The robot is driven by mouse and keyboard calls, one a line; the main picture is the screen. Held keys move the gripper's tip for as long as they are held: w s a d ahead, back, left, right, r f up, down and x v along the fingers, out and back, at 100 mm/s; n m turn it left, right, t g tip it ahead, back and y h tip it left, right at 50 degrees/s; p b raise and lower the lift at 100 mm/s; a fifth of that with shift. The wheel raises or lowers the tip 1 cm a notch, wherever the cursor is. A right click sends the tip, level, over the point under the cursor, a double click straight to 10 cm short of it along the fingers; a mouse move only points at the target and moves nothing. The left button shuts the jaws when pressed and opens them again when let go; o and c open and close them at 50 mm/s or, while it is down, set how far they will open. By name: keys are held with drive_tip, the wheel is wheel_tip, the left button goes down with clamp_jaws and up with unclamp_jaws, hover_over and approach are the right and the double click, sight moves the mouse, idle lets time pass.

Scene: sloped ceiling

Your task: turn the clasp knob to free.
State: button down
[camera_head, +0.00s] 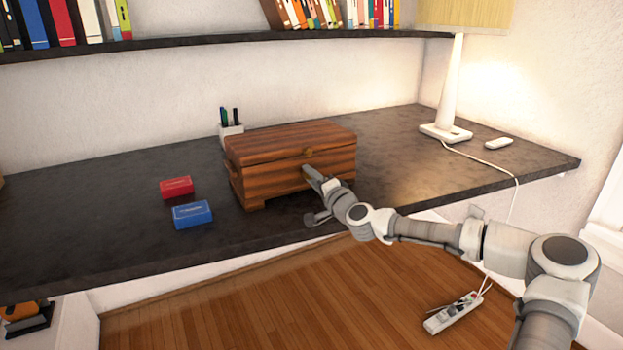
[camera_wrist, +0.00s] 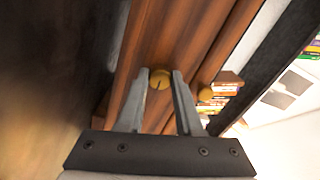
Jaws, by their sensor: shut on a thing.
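A brown wooden chest (camera_head: 262,178) with a closed lid stands on the dark desk. My gripper (camera_head: 312,174) reaches its front from the right. In the wrist view my gripper (camera_wrist: 161,76) has its two fingers on either side of a round brass clasp knob (camera_wrist: 160,80) and is shut on it. The knob bears a dark line mark. In the head view my gripper hides this knob.
A red box (camera_head: 176,187) and a blue box (camera_head: 192,214) lie left of the chest. A pen cup (camera_head: 230,132) stands behind it. A lamp (camera_head: 452,85) and a white mouse-like object (camera_head: 498,143) are at the right. The desk's front edge lies below my gripper.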

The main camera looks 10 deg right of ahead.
drive_tip(key=shift+m, duration=0.6)
drive_tip(key=c, duration=0.6)
unclamp_jaws()
drive_tip(key=p+v, duration=0.3)
drive_tip(key=v, duration=1.4)
drive_tip(key=shift+s, duration=0.2)
